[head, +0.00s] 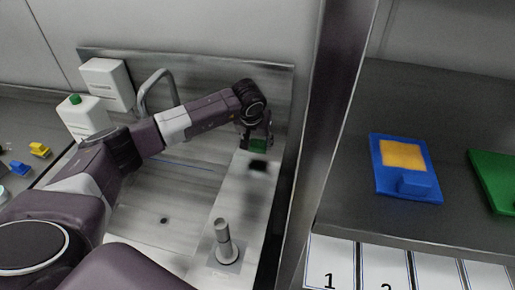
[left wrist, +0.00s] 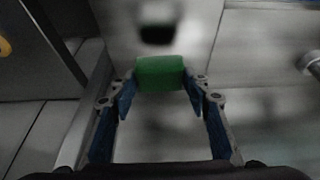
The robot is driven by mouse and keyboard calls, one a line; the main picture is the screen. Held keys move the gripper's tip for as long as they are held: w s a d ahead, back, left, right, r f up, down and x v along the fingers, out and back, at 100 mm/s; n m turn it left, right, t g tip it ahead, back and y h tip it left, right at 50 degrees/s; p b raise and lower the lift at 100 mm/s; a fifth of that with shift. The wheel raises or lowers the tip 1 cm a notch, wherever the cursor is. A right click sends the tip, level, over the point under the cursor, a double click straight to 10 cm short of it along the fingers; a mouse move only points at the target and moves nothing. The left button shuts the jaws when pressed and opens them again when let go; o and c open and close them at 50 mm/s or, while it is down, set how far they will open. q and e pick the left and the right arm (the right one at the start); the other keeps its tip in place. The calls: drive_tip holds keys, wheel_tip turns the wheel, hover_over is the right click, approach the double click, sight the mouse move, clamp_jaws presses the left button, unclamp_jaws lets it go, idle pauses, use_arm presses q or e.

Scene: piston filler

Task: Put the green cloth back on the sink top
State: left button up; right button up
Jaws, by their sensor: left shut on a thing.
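The green cloth (head: 258,145) is at the tip of my left gripper (head: 257,138), over the right-hand strip of the sink top (head: 240,190). In the left wrist view the green cloth (left wrist: 160,73) sits between the two blue-padded fingers of my left gripper (left wrist: 160,88), which are shut on it. A dark shadow lies on the light surface just apart from the cloth, so it appears held above the sink top. My right gripper is in neither view.
A faucet (head: 155,92) and white containers (head: 86,117) stand at the back left of the sink. A grey upright post (head: 223,240) stands on the front right strip. A dark vertical frame (head: 325,110) separates the sink from a shelf with a blue item (head: 404,188).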

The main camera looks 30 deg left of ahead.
sight(257, 146)
use_arm(q)
wheel_tip(257, 146, down, 4)
drive_tip(key=shift+r+p, duration=0.1)
drive_tip(key=shift+p, duration=0.25)
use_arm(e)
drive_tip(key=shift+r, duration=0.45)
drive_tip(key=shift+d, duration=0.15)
use_arm(q)
drive_tip(key=o, duration=1.1)
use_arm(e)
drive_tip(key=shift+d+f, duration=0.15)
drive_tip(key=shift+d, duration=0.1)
use_arm(q)
drive_tip(key=b+v, duration=0.2)
drive_tip(key=v, duration=1)
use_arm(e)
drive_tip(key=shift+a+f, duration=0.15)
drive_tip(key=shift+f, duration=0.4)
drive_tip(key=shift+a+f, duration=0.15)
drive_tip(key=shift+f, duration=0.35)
